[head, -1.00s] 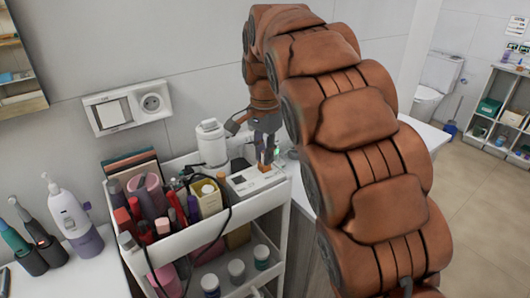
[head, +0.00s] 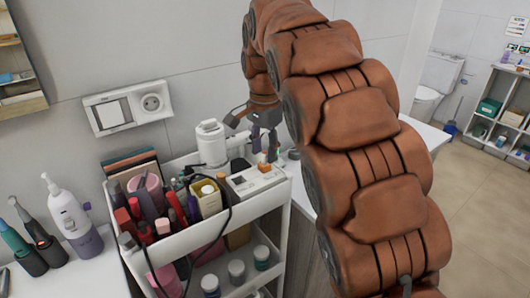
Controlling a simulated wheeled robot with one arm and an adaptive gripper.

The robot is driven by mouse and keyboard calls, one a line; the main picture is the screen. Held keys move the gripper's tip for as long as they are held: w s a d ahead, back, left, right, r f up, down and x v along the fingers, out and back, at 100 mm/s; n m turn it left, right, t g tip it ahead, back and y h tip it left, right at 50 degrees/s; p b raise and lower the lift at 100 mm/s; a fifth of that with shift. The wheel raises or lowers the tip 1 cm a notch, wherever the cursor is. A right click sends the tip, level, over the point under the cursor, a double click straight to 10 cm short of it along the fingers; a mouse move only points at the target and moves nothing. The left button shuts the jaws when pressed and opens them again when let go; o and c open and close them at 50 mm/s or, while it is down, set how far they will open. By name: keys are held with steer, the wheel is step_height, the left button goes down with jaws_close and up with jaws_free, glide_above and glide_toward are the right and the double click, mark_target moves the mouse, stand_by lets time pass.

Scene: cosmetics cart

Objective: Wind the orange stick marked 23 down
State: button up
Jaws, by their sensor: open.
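A small orange piece (head: 264,168) shows on top of a white, flat box (head: 253,183) at the right end of the cart's top tray. It may be the orange stick, but no number 23 can be read at this size. My gripper (head: 264,152) is open, with its fingers pointing down just above and behind the orange piece. I cannot tell whether a finger touches it. My brown arm reaches over from the right and hides part of the area beyond the gripper.
The white cart (head: 237,218) holds lipsticks, bottles and a black cable (head: 226,208) close to the box. A white cylindrical device (head: 211,143) stands left of my gripper. Several jars sit on the lower shelf.

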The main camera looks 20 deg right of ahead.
steer(key=shift+r, duration=3.1)
